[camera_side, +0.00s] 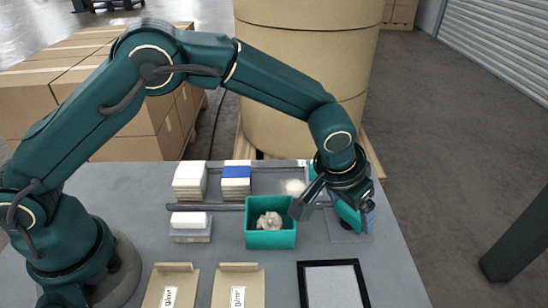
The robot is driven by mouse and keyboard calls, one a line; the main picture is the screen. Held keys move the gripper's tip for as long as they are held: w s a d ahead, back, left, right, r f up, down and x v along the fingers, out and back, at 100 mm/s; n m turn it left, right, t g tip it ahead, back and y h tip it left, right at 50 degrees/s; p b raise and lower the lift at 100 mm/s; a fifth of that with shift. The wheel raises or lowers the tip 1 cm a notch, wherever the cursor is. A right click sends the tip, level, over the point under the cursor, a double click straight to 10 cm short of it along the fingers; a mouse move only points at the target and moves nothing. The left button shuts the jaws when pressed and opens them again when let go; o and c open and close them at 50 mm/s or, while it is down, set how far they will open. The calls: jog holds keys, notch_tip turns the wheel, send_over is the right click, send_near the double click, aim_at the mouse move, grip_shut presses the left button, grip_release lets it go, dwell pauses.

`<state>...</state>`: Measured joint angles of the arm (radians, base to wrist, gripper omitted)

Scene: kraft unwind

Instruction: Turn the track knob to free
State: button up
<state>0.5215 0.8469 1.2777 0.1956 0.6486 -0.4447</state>
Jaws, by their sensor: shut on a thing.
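My gripper (356,214) is at the right end of the grey table, pointing down and tilted. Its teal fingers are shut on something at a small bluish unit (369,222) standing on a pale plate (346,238). The track knob appears to be between the fingers. They and the wrist hide it, so I cannot read its setting.
A teal bin (271,239) with crumpled paper stands left of my gripper. White stacks (190,182), one blue-topped stack (236,181) and a rail (205,207) lie further left. Cardboard trays (170,289) and a black-framed panel (333,285) lie in front. A big kraft roll (300,70) stands behind.

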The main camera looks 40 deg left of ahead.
aim_at(349, 210)
jog(key=shift+a+m+g+h, duration=0.1)
jog(key=shift+m+g+h, duration=0.25)
jog(key=shift+m, duration=1.1)
jog(key=shift+a+m+g+h, duration=0.15)
jog(key=shift+m+h, duration=0.4)
jog(key=shift+m, duration=0.9)
jog(key=o, duration=1.1)
jog(key=shift+d, duration=0.1)
jog(key=shift+o, duration=0.2)
jog(key=shift+v, duration=2.55)
jog(key=shift+w, duration=0.1)
